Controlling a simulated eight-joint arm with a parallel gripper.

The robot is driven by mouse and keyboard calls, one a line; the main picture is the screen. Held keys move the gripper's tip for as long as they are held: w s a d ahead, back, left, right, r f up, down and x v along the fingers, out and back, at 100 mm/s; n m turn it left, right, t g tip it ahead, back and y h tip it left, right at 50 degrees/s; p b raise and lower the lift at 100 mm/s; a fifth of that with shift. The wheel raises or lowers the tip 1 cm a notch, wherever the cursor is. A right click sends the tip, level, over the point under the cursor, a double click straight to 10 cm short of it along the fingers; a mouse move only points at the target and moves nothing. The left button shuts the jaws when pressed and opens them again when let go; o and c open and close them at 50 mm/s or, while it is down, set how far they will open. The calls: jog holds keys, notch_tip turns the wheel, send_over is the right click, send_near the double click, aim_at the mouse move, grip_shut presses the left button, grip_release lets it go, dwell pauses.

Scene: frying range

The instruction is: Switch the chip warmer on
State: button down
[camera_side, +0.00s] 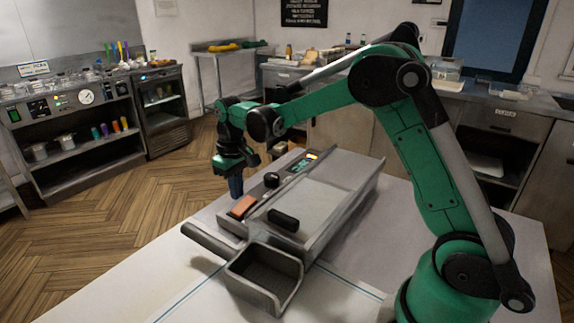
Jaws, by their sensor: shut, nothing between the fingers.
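The chip warmer (335,190) is a long grey metal unit on the white table, with a sloping pale top. My gripper (236,194) points down, shut and empty, just above and behind the orange part. I cannot tell whether the fingertips touch it.
A grey metal basket or scoop (240,283) with a long handle (205,243) is in front of the warmer. The white table (170,290) is bare at front left. Shelves (75,160) and counters stand well back.

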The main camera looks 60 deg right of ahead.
aim_at(239, 211)
jog(key=shift+r, duration=2.05)
jog(key=s+a+r+t, duration=0.1)
jog(key=s+a+t, duration=0.1)
jog(key=s, duration=0.5)
jog(key=s+a+r+t, duration=0.1)
jog(key=s+a+t, duration=0.2)
jog(key=s+t, duration=0.2)
jog(key=shift+s+r, duration=0.3)
jog(key=shift+s, duration=0.8)
jog(key=shift+a, duration=0.1)
